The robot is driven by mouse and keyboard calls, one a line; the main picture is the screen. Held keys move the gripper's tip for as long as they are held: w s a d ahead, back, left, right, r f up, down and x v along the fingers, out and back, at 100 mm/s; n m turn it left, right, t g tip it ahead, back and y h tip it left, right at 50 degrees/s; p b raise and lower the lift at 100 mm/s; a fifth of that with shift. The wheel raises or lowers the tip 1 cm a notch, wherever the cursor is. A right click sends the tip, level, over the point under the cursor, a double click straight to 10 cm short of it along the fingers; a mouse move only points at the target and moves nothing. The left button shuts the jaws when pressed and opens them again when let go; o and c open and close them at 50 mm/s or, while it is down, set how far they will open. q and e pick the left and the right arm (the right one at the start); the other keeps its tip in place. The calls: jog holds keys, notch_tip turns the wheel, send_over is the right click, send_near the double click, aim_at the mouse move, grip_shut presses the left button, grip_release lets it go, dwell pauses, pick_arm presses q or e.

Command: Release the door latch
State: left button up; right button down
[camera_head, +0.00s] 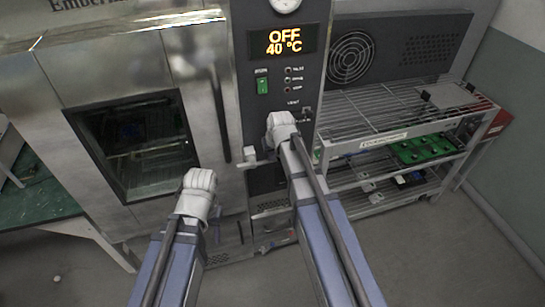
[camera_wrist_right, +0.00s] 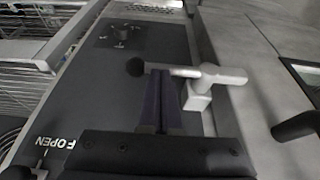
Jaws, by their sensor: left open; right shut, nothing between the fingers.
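The door latch is a light grey lever (camera_wrist_right: 222,77) with a dark round knob (camera_wrist_right: 135,67) in the right wrist view. In the head view its grey bar (camera_head: 257,162) shows beside the oven door's right edge. My right gripper (camera_wrist_right: 165,74) is shut and empty, its dark fingertips at the lever between knob and pivot. I cannot tell whether they touch it. In the head view my right gripper (camera_head: 280,128) is in front of the control panel. My left gripper (camera_head: 196,186) is open, low in front of the oven door (camera_head: 195,75); its fingers are mostly hidden.
The oven door has a dark window (camera_head: 140,145) and a long dark vertical handle (camera_head: 217,105). The control panel display (camera_head: 283,41) reads OFF and 40 °C. A wire-shelf rack (camera_head: 375,110) with a green board (camera_head: 425,148) stands at the right. A green table (camera_head: 45,190) is at the left.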

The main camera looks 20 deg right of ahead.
dwell(0.3)
jog(key=shift+d+f+y+b, duration=0.15)
jog(key=shift+f+y+b, duration=0.1)
jog(key=shift+y+b, duration=0.05)
jog(key=a+f+m+y+b, duration=0.1)
jog(key=f+y+b, duration=0.4)
jog(key=b, duration=0.8)
jog(key=a+f+m+t+y+b, duration=0.1)
jog(key=f+y+b, duration=0.4)
jog(key=b, duration=0.8)
jog(key=shift+a+m+y, duration=0.6)
jog(key=shift+m+y, duration=0.1)
jog(key=shift+y, duration=1.2)
jog(key=shift+s+a+f, duration=0.1)
